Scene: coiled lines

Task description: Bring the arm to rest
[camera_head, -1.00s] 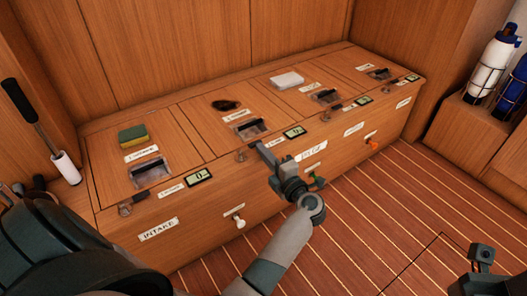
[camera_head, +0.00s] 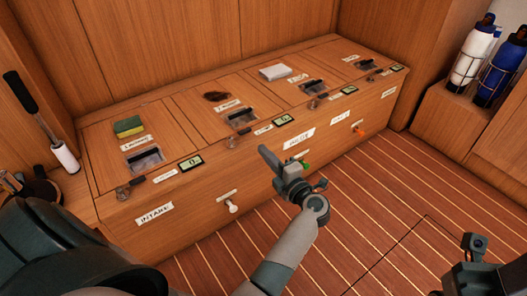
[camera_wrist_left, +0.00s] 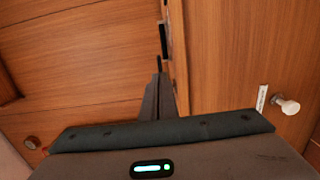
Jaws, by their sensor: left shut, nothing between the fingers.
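My left arm comes up from the bottom of the head view. Its gripper (camera_head: 268,156) is shut and empty, in front of the front face of a long wooden locker bench (camera_head: 200,215). It stands between the white knob (camera_head: 233,206) and the green knob (camera_head: 303,165), and no contact with the bench shows. In the left wrist view the narrow shut fingers (camera_wrist_left: 158,95) point along the wood panels, with a white knob (camera_wrist_left: 287,104) to the right.
The bench top carries a green and yellow sponge (camera_head: 128,126), a dark item (camera_head: 215,96) and a white block (camera_head: 274,72). A black-handled lever (camera_head: 35,120) stands at left. Bottles (camera_head: 470,55) stand in a rack at right. The striped floor (camera_head: 370,200) is clear.

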